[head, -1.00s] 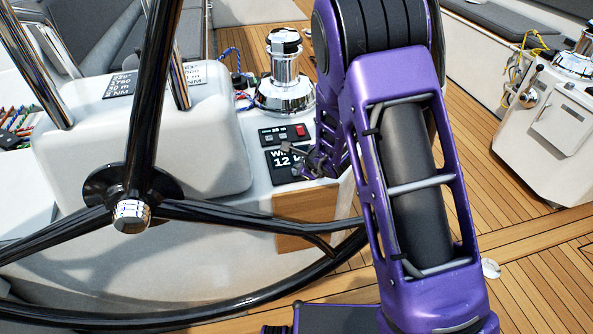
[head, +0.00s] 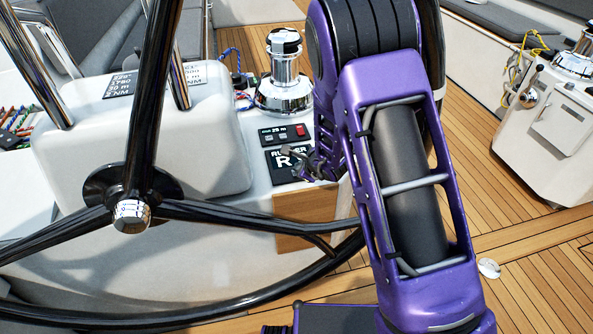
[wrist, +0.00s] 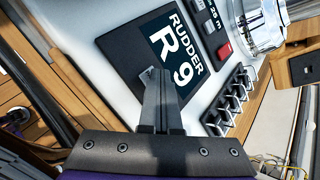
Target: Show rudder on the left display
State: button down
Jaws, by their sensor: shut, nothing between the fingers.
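The display (head: 278,160) is a dark panel on the white console beside the wheel. In the head view it reads "RUDDER" with a large "R", the rest hidden behind my gripper. In the wrist view the same display (wrist: 178,48) reads "RUDDER R 9" in white on black. My gripper (head: 291,158) is in front of its right part. In the wrist view my gripper (wrist: 152,74) is shut and empty, its fingertips over the panel's edge by the screen. I cannot tell whether they touch.
Above the display is a small panel with a red button (head: 300,130). A chrome winch (head: 285,80) stands behind it. The black steering wheel (head: 190,210) crosses the near left. A pod with two more displays (head: 123,83) is at left. Open teak deck lies right.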

jog(key=shift+r, duration=0.85)
jog(key=shift+r+p, duration=1.3)
jog(key=shift+r, duration=1.2)
jog(key=shift+d, duration=0.1)
